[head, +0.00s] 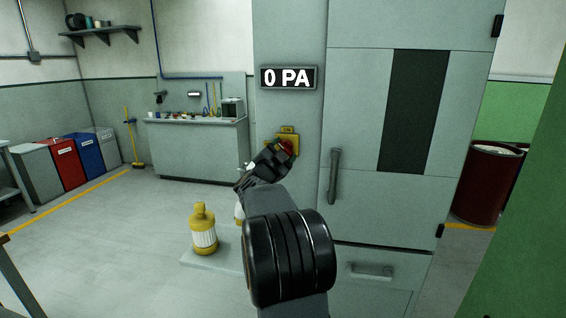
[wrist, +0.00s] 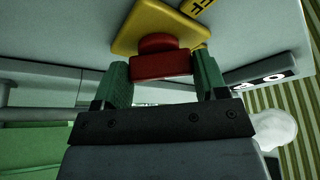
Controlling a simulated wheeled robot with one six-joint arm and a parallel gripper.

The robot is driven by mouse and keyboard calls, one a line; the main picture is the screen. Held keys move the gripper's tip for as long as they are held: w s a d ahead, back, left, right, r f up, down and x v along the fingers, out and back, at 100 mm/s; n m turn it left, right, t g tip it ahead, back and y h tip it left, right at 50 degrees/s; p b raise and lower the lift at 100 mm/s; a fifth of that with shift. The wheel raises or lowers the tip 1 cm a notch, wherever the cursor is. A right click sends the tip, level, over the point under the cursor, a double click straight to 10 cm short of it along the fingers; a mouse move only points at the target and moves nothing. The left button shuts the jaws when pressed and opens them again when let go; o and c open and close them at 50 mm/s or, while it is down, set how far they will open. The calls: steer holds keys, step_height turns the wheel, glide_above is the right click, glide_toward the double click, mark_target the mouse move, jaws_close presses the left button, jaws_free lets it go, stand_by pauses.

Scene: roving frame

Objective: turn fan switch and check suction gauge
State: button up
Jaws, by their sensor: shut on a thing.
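The fan switch is a red knob (wrist: 160,66) on a yellow plate (wrist: 158,25), fixed to the grey cabinet's side panel. In the head view the yellow plate (head: 290,137) shows behind my gripper, with the red knob (head: 286,147) partly hidden. My gripper (wrist: 163,82) is shut on the red knob, one green finger on each side of it. The suction gauge (head: 288,77) is a dark display above the switch and reads "0 PA". My gripper is below it.
A tall grey cabinet (head: 350,215) with door handles stands right of the switch. A yellow bottle (head: 203,232) stands on a low slab (head: 195,258) left of my arm. A dark red drum (head: 487,185) stands at right. Floor at left is open.

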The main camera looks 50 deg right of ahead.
steer(key=shift+r+m+g+y, duration=0.1)
steer(key=shift+m+g+y, duration=0.4)
steer(key=shift+m, duration=1.1)
steer(key=shift+r+m+g+y, duration=0.1)
steer(key=shift+m+g+y, duration=0.35)
steer(key=shift+m, duration=1.15)
steer(key=shift+r+m+g+y, duration=0.1)
steer(key=shift+m+g+y, duration=0.35)
steer(key=shift+m, duration=1.15)
steer(key=o, duration=0.9)
steer(key=shift+o, duration=0.2)
steer(key=s+a+b, duration=0.1)
steer(key=s+a, duration=0.1)
steer(key=a, duration=1.1)
steer(key=shift+a+b, duration=0.4)
